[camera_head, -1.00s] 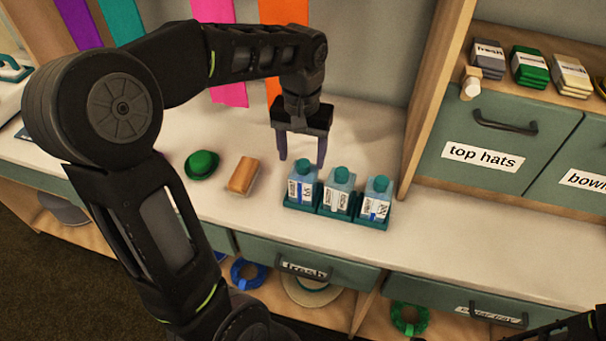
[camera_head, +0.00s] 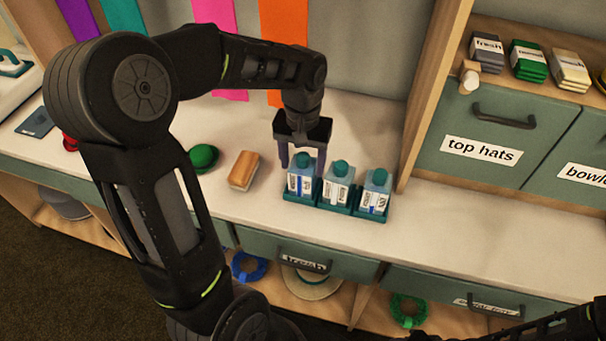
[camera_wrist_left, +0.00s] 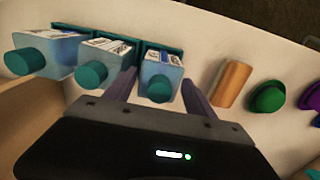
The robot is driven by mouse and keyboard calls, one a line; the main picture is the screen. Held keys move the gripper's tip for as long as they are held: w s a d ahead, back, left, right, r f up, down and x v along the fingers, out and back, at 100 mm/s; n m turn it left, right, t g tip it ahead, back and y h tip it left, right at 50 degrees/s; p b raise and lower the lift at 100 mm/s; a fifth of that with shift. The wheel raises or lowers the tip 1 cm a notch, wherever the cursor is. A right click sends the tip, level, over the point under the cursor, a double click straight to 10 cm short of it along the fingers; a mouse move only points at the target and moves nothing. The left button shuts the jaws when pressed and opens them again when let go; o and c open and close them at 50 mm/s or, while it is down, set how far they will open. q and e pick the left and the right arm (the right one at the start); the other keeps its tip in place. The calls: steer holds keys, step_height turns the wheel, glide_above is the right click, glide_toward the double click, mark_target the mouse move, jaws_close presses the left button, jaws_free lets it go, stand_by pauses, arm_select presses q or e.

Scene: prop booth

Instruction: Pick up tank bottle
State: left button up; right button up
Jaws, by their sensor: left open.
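Three pale blue bottles with teal caps and white labels stand in a row in a teal holder (camera_head: 340,209) on the counter. They are the left bottle (camera_head: 301,183), the middle bottle (camera_head: 337,190) and the right bottle (camera_head: 375,197); the label words are too small to read. My left gripper (camera_head: 302,163) is open, pointing down at the left bottle, with its fingers on either side of the bottle's upper part. In the left wrist view this bottle (camera_wrist_left: 161,72) is between the spread fingers; I cannot tell whether they touch it. My right gripper is out of view.
A wooden-backed brush (camera_head: 243,170) and a green hat (camera_head: 204,157) lie left of the holder. A wooden upright (camera_head: 428,100) and drawers labelled top hats (camera_head: 480,150) stand at the right. The counter in front of the drawers is clear.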

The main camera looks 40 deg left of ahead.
arm_select(q)
steer(key=shift+f, duration=1.55)
jaws_close()
step_height(320, 180, up, 10)
steer(key=shift+r, duration=0.1)
stand_by(0.8)
